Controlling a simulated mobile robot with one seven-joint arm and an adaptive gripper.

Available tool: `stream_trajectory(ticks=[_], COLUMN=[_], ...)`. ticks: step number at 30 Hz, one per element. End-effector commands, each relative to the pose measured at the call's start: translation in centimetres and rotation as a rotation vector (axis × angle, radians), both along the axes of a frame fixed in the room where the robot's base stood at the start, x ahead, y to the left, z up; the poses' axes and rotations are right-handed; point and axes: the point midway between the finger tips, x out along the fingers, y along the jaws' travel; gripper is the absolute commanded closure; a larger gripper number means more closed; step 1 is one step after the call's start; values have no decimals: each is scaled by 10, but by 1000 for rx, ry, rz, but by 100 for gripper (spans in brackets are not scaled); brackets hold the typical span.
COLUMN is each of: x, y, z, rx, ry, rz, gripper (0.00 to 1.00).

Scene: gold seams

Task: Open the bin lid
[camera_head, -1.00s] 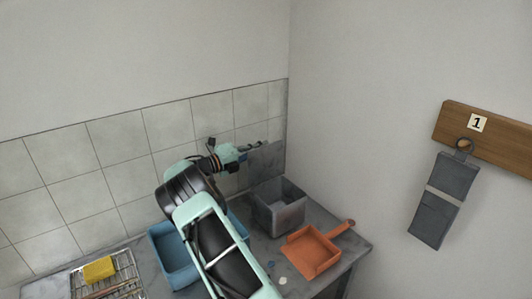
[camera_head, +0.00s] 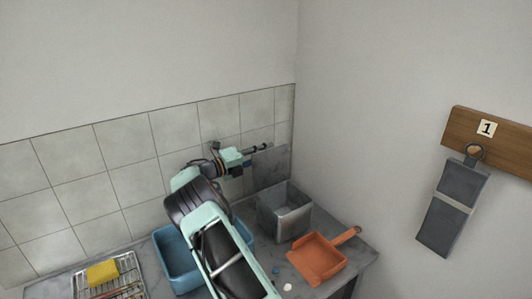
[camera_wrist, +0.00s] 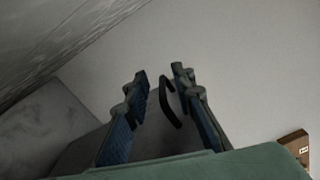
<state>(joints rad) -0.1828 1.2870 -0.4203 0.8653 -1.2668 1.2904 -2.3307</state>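The grey bin (camera_head: 287,222) stands on the counter in the corner, with its top open. Its grey lid (camera_head: 271,170) stands raised, nearly upright, at the bin's back left edge by the tiled wall. My gripper (camera_head: 266,147) is at the lid's upper edge. In the wrist view my gripper (camera_wrist: 161,74) has its two fingers apart. A dark curved handle (camera_wrist: 167,104) shows between them, closer to the right finger, on a grey panel that looks like the lid (camera_wrist: 152,135). I cannot tell whether a finger touches the handle.
A blue tub (camera_head: 178,262) stands under my arm, left of the bin. An orange dustpan (camera_head: 316,259) lies in front of the bin, near the counter edge. A wire rack (camera_head: 125,279) with a yellow sponge (camera_head: 102,272) is at left. Walls close the corner behind.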

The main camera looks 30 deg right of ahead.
Motion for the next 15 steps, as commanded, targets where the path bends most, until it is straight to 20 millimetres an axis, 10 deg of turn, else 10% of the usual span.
stream_trajectory(ticks=[8, 15], x=[-1, -6], y=[7, 52], z=[1, 1], rx=[0, 0], ry=[0, -1], rz=[0, 3], gripper=[77, 77])
